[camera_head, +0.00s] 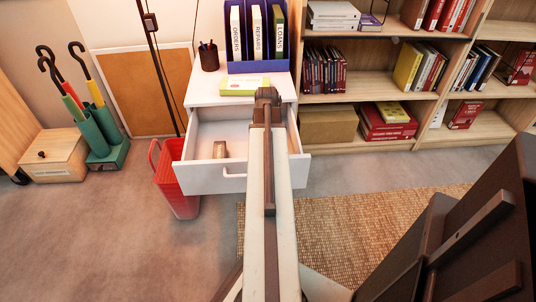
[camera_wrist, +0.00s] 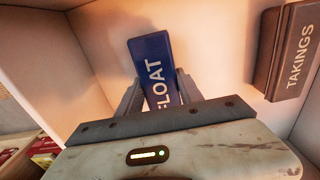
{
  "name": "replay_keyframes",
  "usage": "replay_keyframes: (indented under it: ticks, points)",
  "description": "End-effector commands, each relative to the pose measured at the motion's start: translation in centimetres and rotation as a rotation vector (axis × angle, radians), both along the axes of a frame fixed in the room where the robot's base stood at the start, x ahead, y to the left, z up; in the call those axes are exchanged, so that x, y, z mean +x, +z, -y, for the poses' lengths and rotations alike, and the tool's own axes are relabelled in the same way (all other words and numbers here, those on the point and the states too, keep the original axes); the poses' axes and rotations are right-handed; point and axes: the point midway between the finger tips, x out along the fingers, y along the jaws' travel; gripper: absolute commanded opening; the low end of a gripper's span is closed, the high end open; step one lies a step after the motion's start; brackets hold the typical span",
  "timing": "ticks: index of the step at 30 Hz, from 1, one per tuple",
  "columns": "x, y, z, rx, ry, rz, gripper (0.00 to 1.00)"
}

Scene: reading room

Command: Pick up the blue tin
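The blue tin (camera_wrist: 150,62), lettered FLOAT in white, shows in the wrist view inside the white open drawer (camera_head: 207,182). My gripper (camera_wrist: 160,84) is over the tin, its two dark grey fingers apart, one on each side of the tin's near part. A narrow gap seems to show beside the fingers. The tin's near end is hidden behind my gripper body. In the head view my arm covers the right part of the drawer, and the blue tin is hidden.
A dark brown tin (camera_wrist: 284,52) lettered TAKINGS lies to the right in the drawer; it also shows in the head view (camera_head: 219,150). Drawer walls stand close around. A red bin (camera_head: 174,185) stands left of the drawer. A bookcase (camera_head: 355,88) stands to the right.

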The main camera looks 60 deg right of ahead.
Motion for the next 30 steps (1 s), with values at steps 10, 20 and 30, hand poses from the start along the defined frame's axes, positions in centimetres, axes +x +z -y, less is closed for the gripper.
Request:
replay_keyframes:
  ticks: [10, 20, 30]
  points:
    - [0.0, 0.0, 0.0, 0.000, 0.000, 0.000, 0.00]
    - [0.0, 3.9, 0.0, 0.000, -0.001, 0.000, 0.00]
    - [-0.1, 10.1, 0.1, 0.000, -0.001, 0.000, 0.00]
